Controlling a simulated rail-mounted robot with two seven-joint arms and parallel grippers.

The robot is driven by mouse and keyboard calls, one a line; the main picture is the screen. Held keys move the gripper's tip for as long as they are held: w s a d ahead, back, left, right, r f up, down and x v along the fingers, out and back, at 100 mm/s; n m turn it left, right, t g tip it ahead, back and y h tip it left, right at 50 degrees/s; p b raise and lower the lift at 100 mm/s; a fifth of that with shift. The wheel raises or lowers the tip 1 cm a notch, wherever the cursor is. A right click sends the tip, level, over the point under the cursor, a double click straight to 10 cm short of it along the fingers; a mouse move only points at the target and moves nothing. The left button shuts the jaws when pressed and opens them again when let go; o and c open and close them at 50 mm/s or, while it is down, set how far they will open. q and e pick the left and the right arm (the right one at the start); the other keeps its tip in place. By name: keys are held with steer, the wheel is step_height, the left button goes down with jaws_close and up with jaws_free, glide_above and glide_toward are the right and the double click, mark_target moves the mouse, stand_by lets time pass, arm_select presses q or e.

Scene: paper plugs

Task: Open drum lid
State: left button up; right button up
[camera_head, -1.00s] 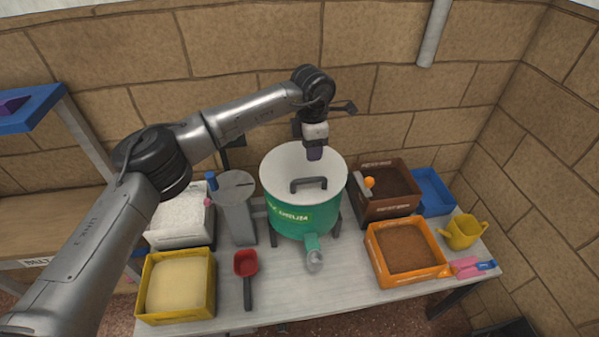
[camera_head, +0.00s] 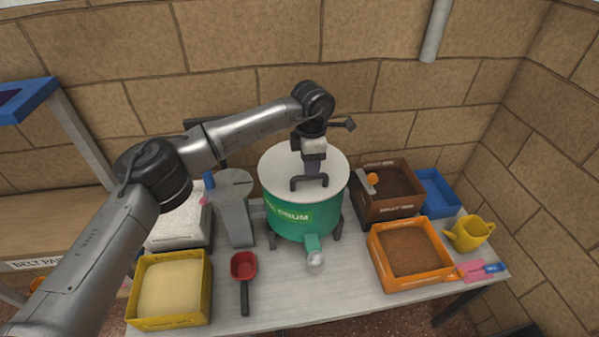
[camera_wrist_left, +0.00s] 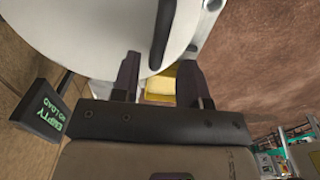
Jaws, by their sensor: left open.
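The green drum (camera_head: 290,222) stands at the middle of the table with its white lid (camera_head: 285,165) on. The lid's dark arched handle (camera_head: 310,187) faces up; in the wrist view the handle (camera_wrist_left: 162,30) runs up from between the finger directions. My left gripper (camera_head: 313,166) is just above and behind the handle, pointing down. In the wrist view its two dark fingers (camera_wrist_left: 158,75) are apart, with nothing held between them. Whether a finger touches the lid cannot be told. My right gripper is not in view.
Left of the drum are a grey stand (camera_head: 235,210), a white-filled bin (camera_head: 180,225), a yellow bin (camera_head: 135,300) and a red scoop (camera_head: 243,265). A brick wall stands behind.

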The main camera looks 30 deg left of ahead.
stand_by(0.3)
arm_select(q)
steer(key=shift+f+b, duration=0.3)
steer(key=shift+f, duration=0.6)
steer(key=shift+f+b, duration=0.45)
steer(key=shift+f, duration=1.15)
steer(key=c, duration=0.7)
